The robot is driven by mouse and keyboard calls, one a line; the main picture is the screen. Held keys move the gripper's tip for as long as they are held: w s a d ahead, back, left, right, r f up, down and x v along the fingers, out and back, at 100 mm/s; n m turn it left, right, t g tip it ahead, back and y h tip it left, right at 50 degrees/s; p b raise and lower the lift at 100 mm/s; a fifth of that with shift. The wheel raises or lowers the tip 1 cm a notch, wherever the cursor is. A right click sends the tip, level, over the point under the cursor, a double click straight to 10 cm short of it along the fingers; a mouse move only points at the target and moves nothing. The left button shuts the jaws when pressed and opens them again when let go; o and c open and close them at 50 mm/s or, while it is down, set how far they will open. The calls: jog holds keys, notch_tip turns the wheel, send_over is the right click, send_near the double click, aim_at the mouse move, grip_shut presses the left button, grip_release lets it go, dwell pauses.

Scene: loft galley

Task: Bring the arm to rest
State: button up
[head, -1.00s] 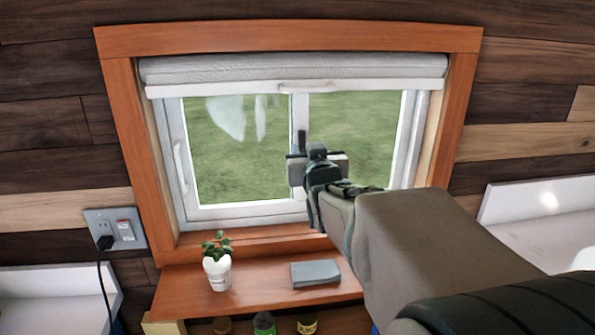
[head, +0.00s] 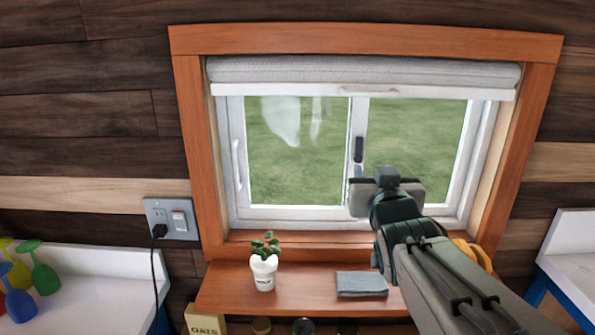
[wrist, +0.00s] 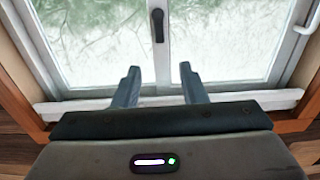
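My gripper (wrist: 159,88) shows in the wrist view with its two fingers apart and nothing between them. It points toward the window (wrist: 110,40), whose dark handle (wrist: 157,25) is beyond the fingertips. In the head view my arm reaches up from the lower right and its end is in front of the lower part of the window (head: 295,150). The fingers are mostly hidden there behind the gripper body. The dark window handle (head: 359,149) is just above my gripper in the picture.
A wooden shelf (head: 320,300) below the window holds a potted plant (head: 264,274) and a folded grey cloth (head: 361,284). A rolled blind (head: 360,74) is at the top. An outlet with a plug (head: 171,219) is on the left wall. Colourful glasses (head: 43,275) stand at far left.

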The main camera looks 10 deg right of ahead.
jog(key=s+a+f+n+g+y, duration=0.1)
jog(key=s+a+f+g, duration=0.3)
jog(key=s+f+g, duration=0.3)
jog(key=s+a+f+n+g+y, duration=0.1)
jog(key=s+a+f+g, duration=0.3)
jog(key=f, duration=1.1)
jog(key=s+g+y, duration=0.1)
jog(key=s+g, duration=0.2)
jog(key=s, duration=0.2)
jog(key=shift+s+a+f+g, duration=0.15)
jog(key=shift+g, duration=0.15)
